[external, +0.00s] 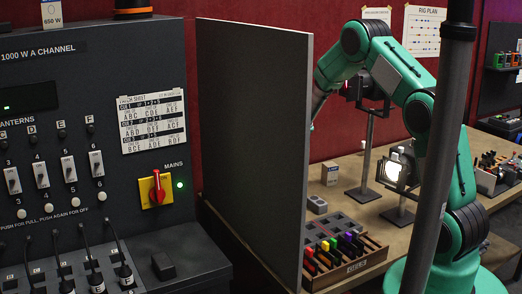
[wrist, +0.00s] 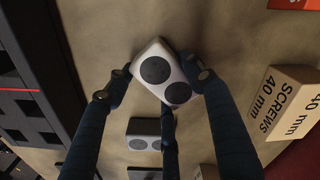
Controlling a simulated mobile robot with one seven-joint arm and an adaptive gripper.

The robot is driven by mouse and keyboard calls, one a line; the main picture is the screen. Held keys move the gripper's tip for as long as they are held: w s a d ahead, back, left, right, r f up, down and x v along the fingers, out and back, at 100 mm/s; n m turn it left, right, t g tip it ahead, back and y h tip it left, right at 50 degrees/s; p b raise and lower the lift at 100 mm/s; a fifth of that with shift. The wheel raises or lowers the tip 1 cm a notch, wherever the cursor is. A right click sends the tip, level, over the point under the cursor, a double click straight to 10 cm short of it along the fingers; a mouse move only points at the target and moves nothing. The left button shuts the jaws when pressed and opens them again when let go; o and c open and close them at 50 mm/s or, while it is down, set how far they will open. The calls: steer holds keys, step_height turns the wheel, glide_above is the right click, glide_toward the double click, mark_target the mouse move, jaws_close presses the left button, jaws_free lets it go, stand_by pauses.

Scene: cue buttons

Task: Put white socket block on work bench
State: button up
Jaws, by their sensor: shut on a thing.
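The white socket block (wrist: 152,53) has two dark round sockets on its face and sits between my fingers in the wrist view, slightly tilted in the picture. My gripper (wrist: 163,78) is shut on it. The tan work bench (wrist: 240,40) lies beneath; whether the block touches it, I cannot tell. The work bench (external: 345,215) also shows in the external view. There my gripper and the white block are hidden behind the grey upright panel.
A grey socket block (wrist: 145,134) lies near my fingers, also seen on the bench (external: 317,205). A screws box (wrist: 292,103) is at the right. A dark rack (wrist: 25,85) is at the left. The grey panel (external: 250,140), a lamp (external: 397,170) and a stand (external: 366,150) rise around the bench.

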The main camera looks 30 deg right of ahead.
steer(key=shift+f, duration=0.2)
steer(key=o, duration=1.3)
steer(key=shift+c, duration=0.2)
steer(key=shift+r, duration=0.15)
step_height(320, 180, up, 12)
steer(key=p, duration=0.1)
steer(key=shift+r, duration=0.1)
